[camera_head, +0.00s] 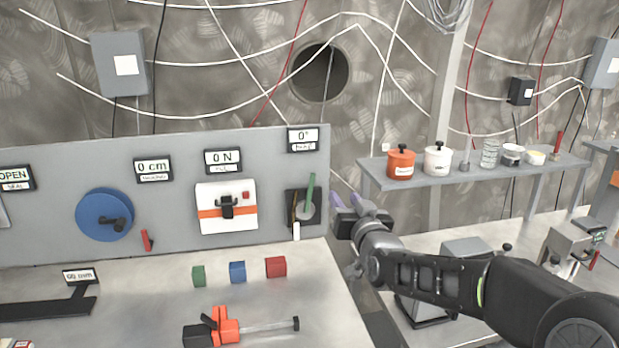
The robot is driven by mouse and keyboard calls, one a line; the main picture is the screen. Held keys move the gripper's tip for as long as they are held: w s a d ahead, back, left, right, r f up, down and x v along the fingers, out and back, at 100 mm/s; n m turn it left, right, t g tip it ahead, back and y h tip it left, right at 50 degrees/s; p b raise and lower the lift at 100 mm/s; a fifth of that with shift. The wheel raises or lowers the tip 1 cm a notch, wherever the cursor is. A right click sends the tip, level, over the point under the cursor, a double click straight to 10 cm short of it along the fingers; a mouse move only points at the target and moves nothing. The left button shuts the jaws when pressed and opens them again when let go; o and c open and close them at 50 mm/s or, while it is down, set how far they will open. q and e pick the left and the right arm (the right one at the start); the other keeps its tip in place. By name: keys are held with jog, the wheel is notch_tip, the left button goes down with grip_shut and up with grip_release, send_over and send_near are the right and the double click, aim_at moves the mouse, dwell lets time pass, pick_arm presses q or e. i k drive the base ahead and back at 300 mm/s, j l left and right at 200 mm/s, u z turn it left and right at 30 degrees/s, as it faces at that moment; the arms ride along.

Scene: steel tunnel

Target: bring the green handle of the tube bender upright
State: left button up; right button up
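The tube bender (291,209) is mounted at the right end of the grey upright panel. Its green handle (311,191) points up and leans slightly to the right at the top. A small sign above it reads 0°. My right gripper (344,203) is just to the right of the panel's edge, at about the handle's height and apart from it. Its two purple fingertips are spread, with nothing seen between them. My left gripper is not in view.
The panel also carries a blue wheel (104,214) and a white-orange box (227,208). Small green, blue and red blocks (276,267) and an orange tool (226,326) lie on the bench below. A shelf (465,171) with containers stands behind my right arm.

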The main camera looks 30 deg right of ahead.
aim_at(310, 192)
jog(key=i+l, duration=0.2)
jog(key=i, duration=0.2)
jog(key=i+l, duration=0.2)
jog(key=i, duration=0.2)
